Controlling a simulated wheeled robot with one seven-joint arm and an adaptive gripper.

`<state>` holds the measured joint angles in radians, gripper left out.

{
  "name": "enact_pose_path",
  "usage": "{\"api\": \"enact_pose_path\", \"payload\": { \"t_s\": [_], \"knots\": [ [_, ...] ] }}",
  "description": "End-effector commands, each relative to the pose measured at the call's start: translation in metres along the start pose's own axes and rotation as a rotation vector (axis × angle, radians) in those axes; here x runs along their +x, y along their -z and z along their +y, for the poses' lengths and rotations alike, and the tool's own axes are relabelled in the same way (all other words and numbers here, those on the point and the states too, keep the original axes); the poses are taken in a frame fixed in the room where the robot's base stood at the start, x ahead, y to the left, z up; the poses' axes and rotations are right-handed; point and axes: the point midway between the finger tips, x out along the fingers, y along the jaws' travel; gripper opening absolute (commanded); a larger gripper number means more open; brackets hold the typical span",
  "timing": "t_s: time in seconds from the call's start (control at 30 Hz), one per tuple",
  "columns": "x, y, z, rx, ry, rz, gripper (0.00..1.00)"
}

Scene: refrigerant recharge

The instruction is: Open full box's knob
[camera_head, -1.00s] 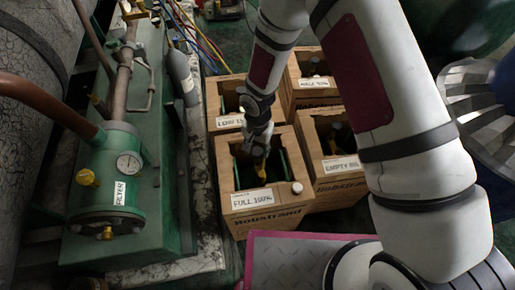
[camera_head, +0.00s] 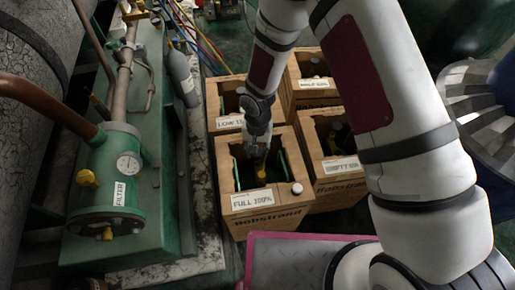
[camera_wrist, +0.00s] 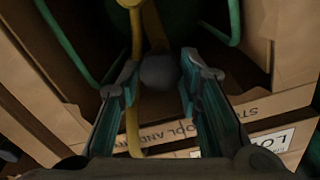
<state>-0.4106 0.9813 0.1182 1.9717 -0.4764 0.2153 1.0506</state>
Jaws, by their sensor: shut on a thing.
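The full box (camera_head: 266,222) is an open brown crate labelled "FULL 100%", the front left one of the crates in the head view. My gripper (camera_head: 259,166) reaches down into it, above a yellow valve part (camera_head: 262,175). In the wrist view my gripper (camera_wrist: 158,80) has its two fingers around a round grey knob (camera_wrist: 158,71), shut on it. A yellow tube (camera_wrist: 133,120) runs beside the knob. Green handle bars (camera_wrist: 66,38) stand at the sides. The fingers hide parts of the knob's sides.
Other crates labelled low (camera_head: 229,122), half full (camera_head: 316,84) and empty (camera_head: 341,166) stand close around. A green filter tank (camera_head: 118,180) with a gauge stands at left. A pink-edged metal plate (camera_head: 290,257) lies in front.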

Motion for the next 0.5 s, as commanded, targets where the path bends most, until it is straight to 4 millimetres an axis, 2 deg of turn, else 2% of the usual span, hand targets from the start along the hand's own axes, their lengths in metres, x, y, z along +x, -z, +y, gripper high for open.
{"api": "enact_pose_path", "payload": {
  "t_s": [0.5],
  "knots": [
    [-0.0003, 0.0002, -0.0002, -0.489, 0.001, 0.000, 0.05]
  ]
}}
